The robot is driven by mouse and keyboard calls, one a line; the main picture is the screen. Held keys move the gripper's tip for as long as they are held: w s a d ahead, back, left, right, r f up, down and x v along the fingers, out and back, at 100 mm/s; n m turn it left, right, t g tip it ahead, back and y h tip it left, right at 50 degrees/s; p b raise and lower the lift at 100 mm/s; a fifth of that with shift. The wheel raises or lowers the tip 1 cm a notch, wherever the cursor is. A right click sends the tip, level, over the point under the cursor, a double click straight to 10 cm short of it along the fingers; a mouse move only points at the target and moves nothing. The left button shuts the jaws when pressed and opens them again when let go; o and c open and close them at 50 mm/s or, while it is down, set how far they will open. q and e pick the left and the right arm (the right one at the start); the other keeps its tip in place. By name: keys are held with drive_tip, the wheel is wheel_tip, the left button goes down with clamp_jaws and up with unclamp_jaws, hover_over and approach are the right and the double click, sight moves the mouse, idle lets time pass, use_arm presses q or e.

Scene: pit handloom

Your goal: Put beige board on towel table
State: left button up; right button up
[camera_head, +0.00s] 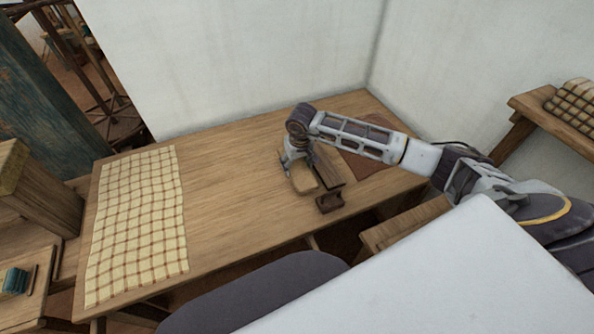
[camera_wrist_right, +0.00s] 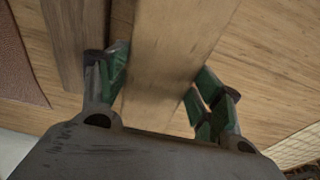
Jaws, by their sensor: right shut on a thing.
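The beige board (camera_head: 303,181) is at the right part of the wooden table (camera_head: 225,180), under my right gripper (camera_head: 297,162). In the right wrist view the board (camera_wrist_right: 180,45) runs lengthwise between the green-padded fingers of this gripper (camera_wrist_right: 160,82), which is shut on it. I cannot tell whether the board touches the tabletop. The cream checked towel (camera_head: 140,215) lies flat on the left end of the same table. My left gripper is not in view.
A dark brown wooden piece (camera_head: 327,164) is close beside the board, with a small dark block (camera_head: 330,202) at the table's front edge. A brown sheet (camera_head: 365,148) lies behind my arm. The tabletop between towel and board is clear. White walls stand behind.

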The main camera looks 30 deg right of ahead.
sight(297, 167)
drive_tip(key=shift+f, duration=1.8)
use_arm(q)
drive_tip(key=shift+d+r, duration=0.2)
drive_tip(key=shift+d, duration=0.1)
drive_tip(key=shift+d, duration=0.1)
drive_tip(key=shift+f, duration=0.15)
use_arm(e)
drive_tip(key=shift+f, duration=0.2)
drive_tip(key=o, duration=1.1)
drive_tip(key=shift+c, duration=0.2)
drive_tip(key=shift+o, duration=0.3)
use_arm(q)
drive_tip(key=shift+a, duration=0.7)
